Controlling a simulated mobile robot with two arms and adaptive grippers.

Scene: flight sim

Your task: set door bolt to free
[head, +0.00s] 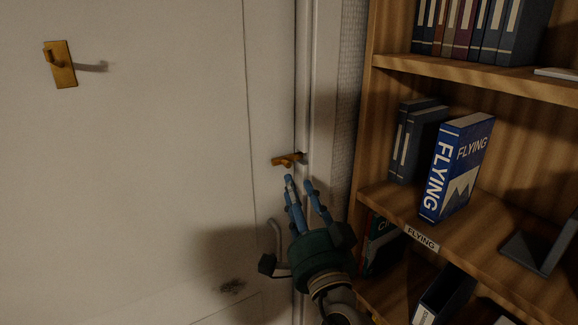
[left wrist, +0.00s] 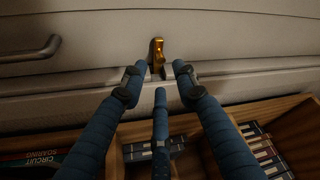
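The brass door bolt (head: 286,160) sits at the right edge of the pale door (head: 180,150), by the frame. It also shows in the left wrist view (left wrist: 156,55), upright there and just beyond the fingertips. My left gripper (head: 298,182) is just below the bolt in the head view, with its blue fingers pointing up at it. In the left wrist view the fingers (left wrist: 160,78) are spread and nothing is between them. They look apart from the bolt, though the exact gap is hard to judge. My right gripper is not in view.
A grey handle (head: 277,236) is on the door, left of my gripper. A brass hook plate (head: 61,66) is higher at left. A wooden bookshelf (head: 470,75) stands close at right, with a blue FLYING book (head: 455,170) and binders. The door face left of the bolt is clear.

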